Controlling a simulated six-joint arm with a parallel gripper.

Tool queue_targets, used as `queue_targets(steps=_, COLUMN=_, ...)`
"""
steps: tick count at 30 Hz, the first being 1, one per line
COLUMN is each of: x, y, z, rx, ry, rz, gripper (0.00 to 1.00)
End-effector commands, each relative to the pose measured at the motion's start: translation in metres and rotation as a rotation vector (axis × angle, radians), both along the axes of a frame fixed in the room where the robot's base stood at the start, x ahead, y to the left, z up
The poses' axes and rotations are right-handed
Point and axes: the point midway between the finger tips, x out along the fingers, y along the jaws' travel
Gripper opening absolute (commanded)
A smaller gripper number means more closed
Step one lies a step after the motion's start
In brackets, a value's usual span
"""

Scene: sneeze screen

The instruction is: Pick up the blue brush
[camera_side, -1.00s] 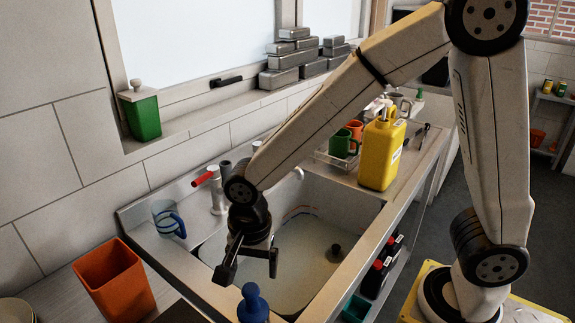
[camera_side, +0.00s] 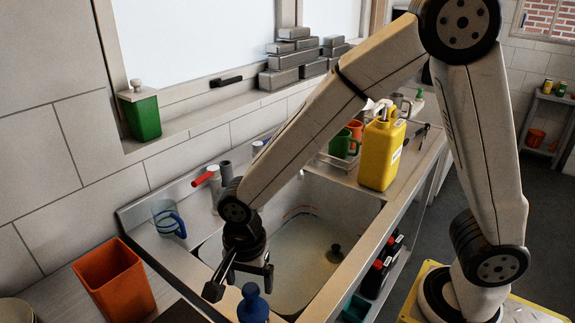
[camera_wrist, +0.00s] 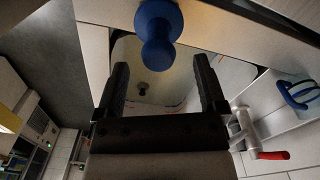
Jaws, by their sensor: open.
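The blue brush (camera_side: 253,305) shows as a rounded blue knob on a wider body at the bottom edge of the side view, near the sink's front corner. Its lower part is cut off there. In the wrist view the blue brush (camera_wrist: 158,28) is at the top centre, just beyond the fingertips. My gripper (camera_side: 240,284) is open and empty over the near end of the sink, fingers pointing down. In the wrist view my gripper (camera_wrist: 162,68) has its two black fingers apart with nothing between them.
The sink (camera_side: 345,215) has a red-handled tap (camera_side: 203,179) at its back. A clear jug with a blue handle (camera_side: 168,219) and an orange bin (camera_side: 113,280) stand left. A yellow jug (camera_side: 381,152) stands behind the sink. Bottles (camera_side: 380,270) sit below the sink's edge.

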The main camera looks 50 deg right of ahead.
Motion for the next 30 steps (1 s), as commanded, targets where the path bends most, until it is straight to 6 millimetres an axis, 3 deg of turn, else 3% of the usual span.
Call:
queue_targets(steps=18, x=-0.002, y=0.001, z=-0.048, rx=0.0, ry=0.001, rz=0.001, gripper=0.9)
queue_targets(steps=30, x=-0.002, y=0.001, z=-0.052, rx=0.0, ry=0.0, rz=0.0, gripper=0.9)
